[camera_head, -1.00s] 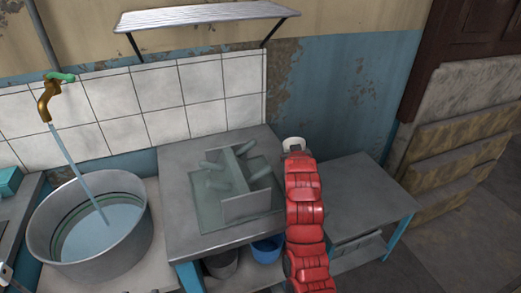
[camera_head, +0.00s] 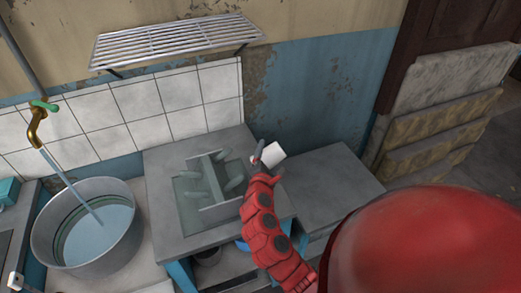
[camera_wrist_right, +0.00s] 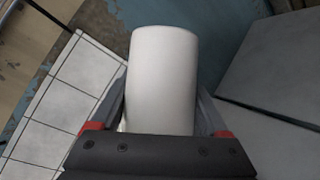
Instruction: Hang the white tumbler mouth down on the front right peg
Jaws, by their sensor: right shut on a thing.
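The white tumbler (camera_head: 273,154) is held in my right gripper (camera_head: 258,157), tilted, above the right edge of the grey counter. In the right wrist view the tumbler (camera_wrist_right: 163,80) fills the space between the two fingers, which are shut on its sides. The peg rack (camera_head: 222,210) stands on the counter to the left of the gripper. It has upright plates and several grey-green pegs pointing outward at a slant. The front right peg (camera_head: 234,184) is close to the left of my right gripper. My left gripper is not in view.
A metal basin of water (camera_head: 92,232) stands at the left under a running tap (camera_head: 38,117). A slatted shelf (camera_head: 175,44) is on the wall above. A lower grey table (camera_head: 330,185) is at the right, with its top clear.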

